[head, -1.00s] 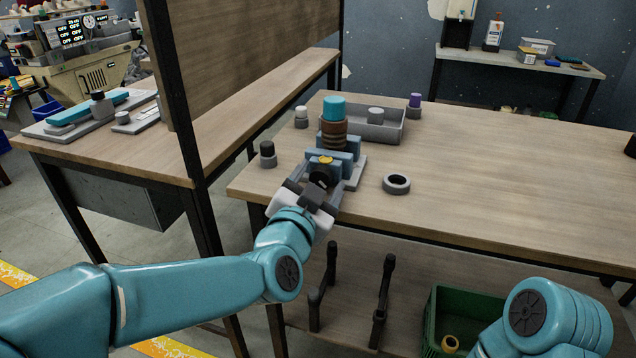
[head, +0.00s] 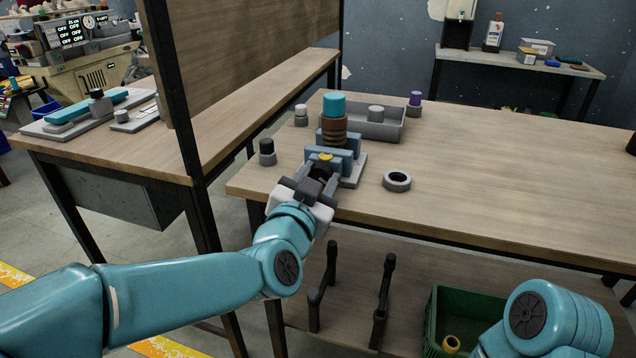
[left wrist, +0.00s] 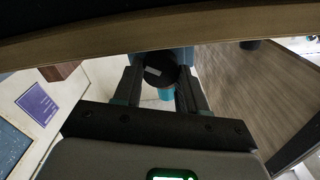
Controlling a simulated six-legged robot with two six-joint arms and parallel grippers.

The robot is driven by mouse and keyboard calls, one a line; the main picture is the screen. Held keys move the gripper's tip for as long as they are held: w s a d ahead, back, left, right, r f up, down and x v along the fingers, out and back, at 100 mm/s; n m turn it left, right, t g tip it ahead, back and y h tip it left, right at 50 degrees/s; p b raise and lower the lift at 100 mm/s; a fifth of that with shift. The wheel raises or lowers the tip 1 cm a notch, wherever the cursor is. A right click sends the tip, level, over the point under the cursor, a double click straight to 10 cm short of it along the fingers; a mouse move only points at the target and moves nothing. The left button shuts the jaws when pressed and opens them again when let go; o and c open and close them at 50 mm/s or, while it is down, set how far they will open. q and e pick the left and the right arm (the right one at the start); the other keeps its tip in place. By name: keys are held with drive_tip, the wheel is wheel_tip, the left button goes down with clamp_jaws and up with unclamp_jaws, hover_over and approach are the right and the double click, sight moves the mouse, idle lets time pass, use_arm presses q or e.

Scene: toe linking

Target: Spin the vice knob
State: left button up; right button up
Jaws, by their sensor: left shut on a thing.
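The blue vice (head: 347,160) stands near the front left edge of the wooden table, on a grey base. It grips a brown ribbed cylinder (head: 334,130) with a teal top (head: 334,105). The dark vice knob (head: 319,173) faces the front edge, below a yellow round part (head: 325,157). My left gripper (head: 317,181) is at the knob, one finger on each side, shut on it. In the left wrist view the black knob (left wrist: 160,66) sits between the finger tips, partly covered by them. My right gripper is out of view; only part of that arm shows at lower right.
A grey ring (head: 397,182) lies right of the vice. A grey tray (head: 388,132) and small capped pegs stand behind and left of it. An upright panel (head: 250,50) rises at left.

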use_arm(q)
drive_tip(key=n+b, duration=0.2)
drive_tip(key=n, duration=0.1)
drive_tip(key=shift+f+n, duration=0.15)
drive_tip(key=shift+n, duration=0.15)
drive_tip(key=n+b, duration=0.2)
drive_tip(key=n, duration=0.1)
drive_tip(key=shift+a+n, duration=0.15)
drive_tip(key=shift+n, duration=0.15)
drive_tip(key=n+b, duration=0.2)
drive_tip(key=n, duration=0.2)
drive_tip(key=shift+n, duration=0.4)
drive_tip(key=o, duration=1.1)
drive_tip(key=shift+c, duration=0.2)
